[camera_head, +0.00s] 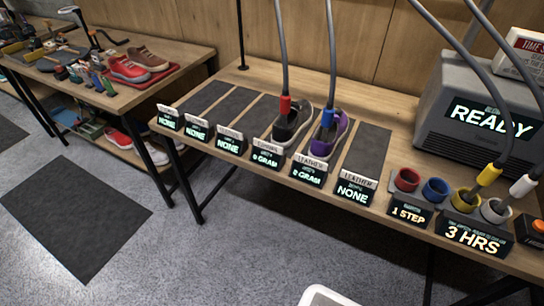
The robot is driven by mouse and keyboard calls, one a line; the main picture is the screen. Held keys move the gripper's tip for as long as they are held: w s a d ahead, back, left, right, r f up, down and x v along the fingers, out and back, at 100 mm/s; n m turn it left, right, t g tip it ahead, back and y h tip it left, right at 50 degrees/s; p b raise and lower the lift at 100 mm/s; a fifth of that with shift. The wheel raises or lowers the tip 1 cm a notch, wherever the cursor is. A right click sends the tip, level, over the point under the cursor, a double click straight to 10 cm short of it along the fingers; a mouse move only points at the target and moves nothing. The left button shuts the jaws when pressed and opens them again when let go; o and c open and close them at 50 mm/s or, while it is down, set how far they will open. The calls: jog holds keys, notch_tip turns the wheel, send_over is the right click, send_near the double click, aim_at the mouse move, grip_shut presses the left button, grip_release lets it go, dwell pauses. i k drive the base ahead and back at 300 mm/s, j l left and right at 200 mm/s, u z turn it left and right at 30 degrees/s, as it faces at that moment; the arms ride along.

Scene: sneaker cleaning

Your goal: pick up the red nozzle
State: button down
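The red nozzle (285,104) hangs at the end of a grey hose (281,45). It points down at a dark sneaker with a white sole (292,127) on a mat of the long bench, and its tip appears to be in or just over the shoe's opening. The red holder cup (407,180) at the right of the bench looks empty. My gripper is not in view.
Close right, a blue nozzle (327,119) points into a purple sneaker (326,140). Yellow (489,174) and white nozzles (522,186) stand at their cups. Display signs (268,158) line the bench front. Several mats (221,108) left are bare. A grey machine (462,105) reads READY.

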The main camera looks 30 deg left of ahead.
aim_at(284, 97)
jog(key=j+u, duration=0.1)
jog(key=j, duration=0.35)
jog(key=i+j+u, duration=0.1)
jog(key=j, duration=0.35)
jog(key=i+j+u, duration=0.1)
jog(key=j, duration=0.35)
jog(key=i+j+u, duration=0.1)
jog(key=j, duration=0.35)
jog(key=i+j+u, duration=0.1)
jog(key=j, duration=0.35)
jog(key=i+j+u, duration=0.1)
jog(key=j, duration=0.3)
